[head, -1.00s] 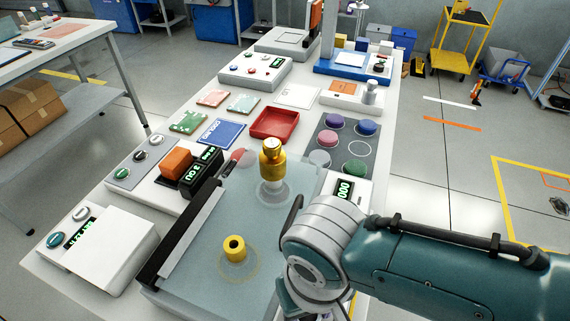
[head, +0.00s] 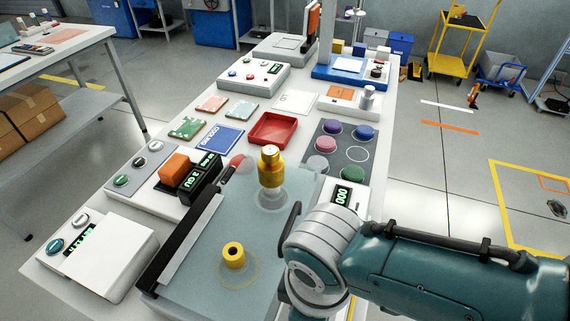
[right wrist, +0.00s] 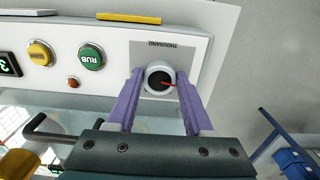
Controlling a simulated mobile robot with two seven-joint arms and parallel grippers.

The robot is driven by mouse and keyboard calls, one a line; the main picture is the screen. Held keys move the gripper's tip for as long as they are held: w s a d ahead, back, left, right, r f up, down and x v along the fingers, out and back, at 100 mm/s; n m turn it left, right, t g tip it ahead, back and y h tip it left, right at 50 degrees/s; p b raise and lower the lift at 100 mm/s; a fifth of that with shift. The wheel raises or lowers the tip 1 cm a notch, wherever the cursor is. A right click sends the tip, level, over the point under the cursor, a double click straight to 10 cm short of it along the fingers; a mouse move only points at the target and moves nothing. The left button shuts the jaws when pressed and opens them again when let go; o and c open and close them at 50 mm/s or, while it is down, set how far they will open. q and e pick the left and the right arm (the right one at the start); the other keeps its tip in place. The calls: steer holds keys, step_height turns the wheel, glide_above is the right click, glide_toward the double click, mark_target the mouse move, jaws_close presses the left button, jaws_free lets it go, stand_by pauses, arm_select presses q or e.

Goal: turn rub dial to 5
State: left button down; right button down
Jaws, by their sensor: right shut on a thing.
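In the right wrist view the dial (right wrist: 159,77) is a round knob with a pale rim, a dark face and a red pointer that points right in the picture. It sits on a grey plate on a white panel (right wrist: 112,88), near an upside-down label that seems to read "THOUSAND". The purple fingers of my right gripper (right wrist: 160,82) are shut on the dial, one on each side. A green button marked RUB (right wrist: 91,56) is left of the dial. In the head view my right arm hides the dial and gripper. My left gripper is not in view.
A yellow button (right wrist: 40,53), a small red button (right wrist: 73,83) and a green-digit display (right wrist: 9,64) share the panel.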

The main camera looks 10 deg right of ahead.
steer(key=shift+n, duration=1.1)
steer(key=shift+c, duration=1.5)
jaws_free()
steer(key=shift+r, duration=0.15)
step_height(320, 180, up, 8)
steer(key=p, duration=0.3)
steer(key=shift+r+p, duration=0.1)
steer(key=shift+p, duration=0.25)
steer(key=shift+r, duration=0.7)
